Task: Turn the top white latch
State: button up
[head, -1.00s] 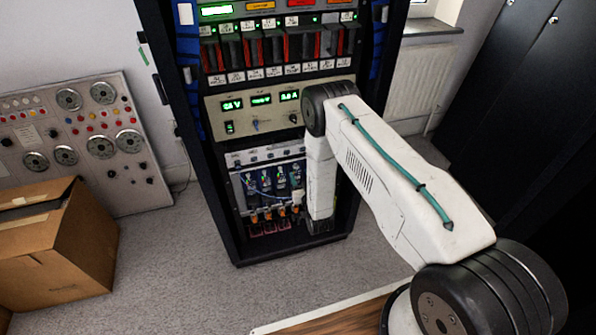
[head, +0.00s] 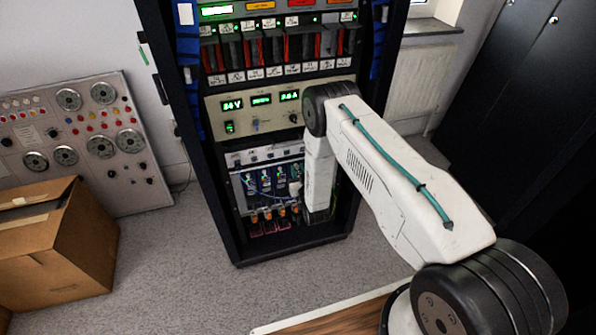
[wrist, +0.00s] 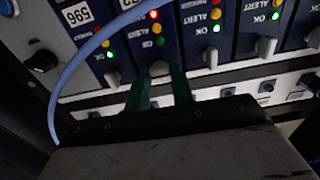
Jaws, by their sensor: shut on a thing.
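In the wrist view my gripper (wrist: 160,82) has two dark green fingers, one on each side of a small whitish latch (wrist: 159,68) at the edge of a dark blue module. The fingers are shut on this latch and hide part of it. Similar whitish latches show on the neighbouring modules, one beside the fingers (wrist: 212,55) and one farther right (wrist: 266,47). In the head view the row of blue modules (head: 265,180) sits low in the black rack. My arm's wrist is at the right of this row and the fingertips cannot be made out there.
A blue cable (wrist: 70,80) arcs past the left side of the gripper in the wrist view. A metal panel with meters (head: 262,108) is above the modules. A cardboard box (head: 60,245) and a grey control panel (head: 85,140) stand at left. The carpet before the rack is clear.

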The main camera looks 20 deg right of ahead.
jog(key=m, duration=0.4)
jog(key=shift+d, duration=0.1)
jog(key=m, duration=0.4)
jog(key=shift+d+f+m, duration=0.1)
jog(key=shift+m, duration=0.3)
jog(key=m, duration=0.4)
jog(key=shift+f+m, duration=0.15)
jog(key=shift+m, duration=2.35)
jog(key=shift+d, duration=0.1)
jog(key=o, duration=1)
